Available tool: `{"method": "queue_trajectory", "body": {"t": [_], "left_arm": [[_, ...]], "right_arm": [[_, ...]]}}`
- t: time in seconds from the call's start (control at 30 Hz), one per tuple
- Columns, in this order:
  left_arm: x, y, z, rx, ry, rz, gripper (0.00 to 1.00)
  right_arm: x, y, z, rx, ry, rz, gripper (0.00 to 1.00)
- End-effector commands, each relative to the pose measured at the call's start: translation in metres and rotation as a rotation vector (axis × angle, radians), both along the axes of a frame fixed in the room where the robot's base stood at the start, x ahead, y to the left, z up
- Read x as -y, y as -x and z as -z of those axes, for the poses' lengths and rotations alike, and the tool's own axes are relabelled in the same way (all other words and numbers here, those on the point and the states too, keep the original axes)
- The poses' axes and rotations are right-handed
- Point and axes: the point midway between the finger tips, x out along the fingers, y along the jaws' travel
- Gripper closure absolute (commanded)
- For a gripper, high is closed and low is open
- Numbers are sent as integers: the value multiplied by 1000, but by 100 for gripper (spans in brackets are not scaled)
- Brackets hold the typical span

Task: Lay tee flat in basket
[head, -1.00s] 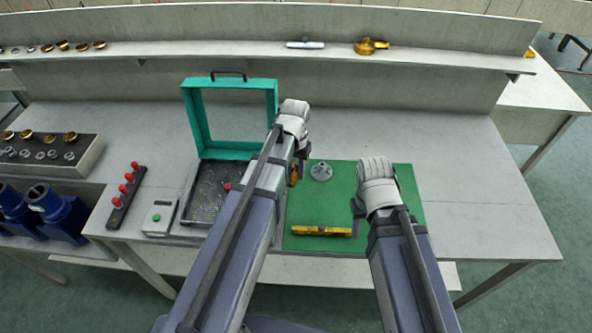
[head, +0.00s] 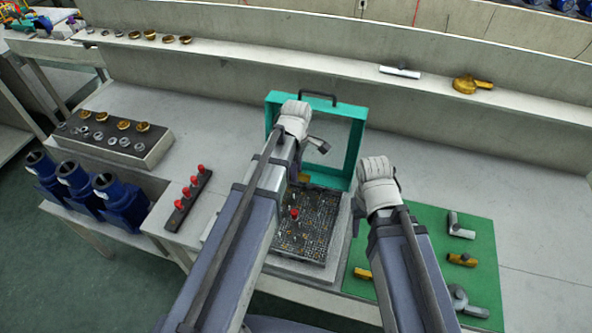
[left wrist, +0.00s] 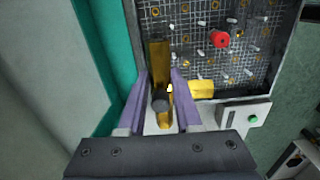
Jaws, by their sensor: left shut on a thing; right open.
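My left gripper (left wrist: 159,92) is shut on a brass tee (left wrist: 158,55), which sits between its purple fingers with a dark round end facing the camera and a yellow branch to the right. In the head view the left gripper (head: 295,122) is at the back of the basket (head: 333,235), and a bit of brass (head: 304,178) shows below it. The basket is a dark mesh tray with upright pegs and a red-capped part (left wrist: 221,40). Whether the tee touches the mesh, I cannot tell. My right gripper (head: 376,178) is open, above the mat's left edge; its fingers are mostly hidden.
The basket's teal framed lid (head: 354,150) stands raised at its back. The green mat (head: 425,215) on the right holds a grey fitting (head: 457,226), a brass fitting (head: 462,259) and other parts. A rack of red-topped pieces (head: 186,196) stands left. The far right bench is clear.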

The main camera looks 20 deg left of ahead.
Motion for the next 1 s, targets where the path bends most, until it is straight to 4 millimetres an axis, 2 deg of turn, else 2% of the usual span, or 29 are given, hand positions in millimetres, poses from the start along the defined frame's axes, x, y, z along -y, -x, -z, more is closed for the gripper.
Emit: {"method": "queue_trajectory", "body": {"t": [0.27,0.73,1.0], "left_arm": [[0,0,1,0,0,-27,100],[0,0,32,0,0,-25,100],[0,0,35,0,0,-25,100]], "right_arm": [[0,0,1,0,0,0,50],[0,0,32,0,0,0,50],[0,0,35,0,0,0,50]]}}
